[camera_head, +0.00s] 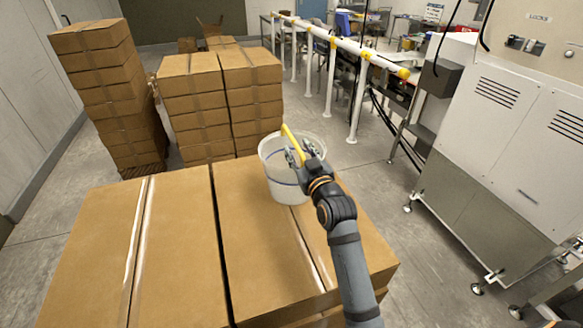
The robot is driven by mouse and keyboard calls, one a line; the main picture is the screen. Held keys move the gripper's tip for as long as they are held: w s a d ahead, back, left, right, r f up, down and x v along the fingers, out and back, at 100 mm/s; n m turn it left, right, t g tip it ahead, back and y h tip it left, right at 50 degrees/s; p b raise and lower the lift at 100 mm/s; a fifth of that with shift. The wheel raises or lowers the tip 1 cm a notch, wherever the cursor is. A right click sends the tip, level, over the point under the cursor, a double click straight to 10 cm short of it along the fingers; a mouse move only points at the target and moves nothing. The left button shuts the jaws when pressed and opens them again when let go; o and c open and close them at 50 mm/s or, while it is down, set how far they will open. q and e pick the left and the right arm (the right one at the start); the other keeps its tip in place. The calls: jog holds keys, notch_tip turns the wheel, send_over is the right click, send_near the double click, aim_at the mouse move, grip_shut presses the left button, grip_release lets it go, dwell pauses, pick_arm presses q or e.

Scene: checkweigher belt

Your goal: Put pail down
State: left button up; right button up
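The pail (283,190) is a translucent white bucket with a raised yellow handle (289,135). It is upright over the far part of the right-hand large cardboard box (255,240). I cannot tell whether its base touches the box top. My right gripper (295,154) reaches in from the lower right, over the pail's mouth. Its fingers lie on both sides of the yellow handle and appear shut on it. The wrist hides part of the pail's right rim and side. My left gripper is not in view.
Another large box (100,250) stands at left with a bare top. Box stacks (195,100) (105,85) stand behind. A white machine cabinet (500,130) is at right, and a white-and-yellow rail (350,47) runs behind. Grey floor is open between.

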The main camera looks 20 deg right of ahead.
aim_at(294, 141)
jog(key=shift+w+r+p, duration=0.2)
jog(key=shift+w+p, duration=0.35)
jog(key=shift+p, duration=0.05)
jog(key=shift+w+r+p, duration=0.2)
jog(key=shift+w+p, duration=0.35)
jog(key=shift+p, duration=0.05)
jog(key=shift+w+f, duration=0.25)
jog(key=shift+w, duration=0.75)
jog(key=shift+w+f, duration=0.2)
jog(key=shift+s+r, duration=0.1)
jog(key=shift+s, duration=0.05)
jog(key=c, duration=0.5)
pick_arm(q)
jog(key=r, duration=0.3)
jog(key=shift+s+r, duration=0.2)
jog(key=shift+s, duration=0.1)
pick_arm(e)
grip_shut()
